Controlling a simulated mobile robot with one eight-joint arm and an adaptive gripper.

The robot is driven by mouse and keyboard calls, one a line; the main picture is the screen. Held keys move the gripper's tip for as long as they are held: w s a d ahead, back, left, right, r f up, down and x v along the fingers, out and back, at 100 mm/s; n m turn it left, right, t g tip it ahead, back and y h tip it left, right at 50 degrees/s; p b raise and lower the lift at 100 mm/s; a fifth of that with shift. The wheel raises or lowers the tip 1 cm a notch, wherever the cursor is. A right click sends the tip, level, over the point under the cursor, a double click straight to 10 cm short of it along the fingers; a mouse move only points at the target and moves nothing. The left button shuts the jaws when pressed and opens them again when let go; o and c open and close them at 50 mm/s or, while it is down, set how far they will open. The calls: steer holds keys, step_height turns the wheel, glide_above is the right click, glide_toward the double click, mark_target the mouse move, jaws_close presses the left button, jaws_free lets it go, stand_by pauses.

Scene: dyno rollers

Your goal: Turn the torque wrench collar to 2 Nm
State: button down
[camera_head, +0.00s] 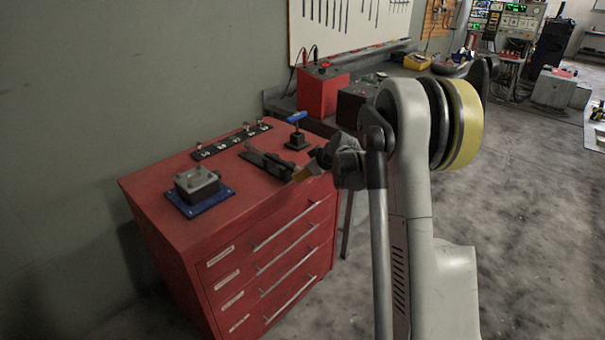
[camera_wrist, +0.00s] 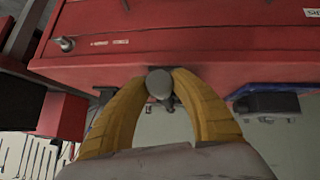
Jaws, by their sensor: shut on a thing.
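The torque wrench (camera_head: 262,159) lies on top of the red cabinet, with its dark body pointing toward the front edge. My gripper (camera_head: 299,176) reaches in from the right to its near end. In the wrist view my yellow fingers (camera_wrist: 160,76) are closed around the grey round end of the wrench, its collar (camera_wrist: 160,88), one finger on each side. Most of the wrench is hidden behind this end. The scale marks on the collar cannot be read.
The red cabinet (camera_head: 155,189) also holds a grey box on a blue plate (camera_head: 200,202), a blue T-handle on a dark block (camera_head: 297,118) and a dark strip with several small fittings (camera_head: 232,141). A red box (camera_head: 322,92) stands on the bench behind.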

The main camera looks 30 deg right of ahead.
steer(key=shift+d+m+g+y, duration=0.15)
steer(key=shift+m+g+y, duration=0.45)
steer(key=shift+y, duration=0.6)
steer(key=m+y, duration=0.2)
steer(key=y, duration=0.2)
steer(key=shift+w+f+g, duration=0.1)
steer(key=shift+g, duration=0.3)
steer(key=m+y+b, duration=0.2)
steer(key=m+y, duration=0.1)
steer(key=y, duration=0.1)
steer(key=shift+f, duration=0.15)
steer(key=shift+m+y+b, duration=0.7)
steer(key=shift+m+y, duration=0.1)
steer(key=shift+y, duration=0.3)
steer(key=c, duration=1.1)
jaws_free()
steer(key=shift+o, duration=0.2)
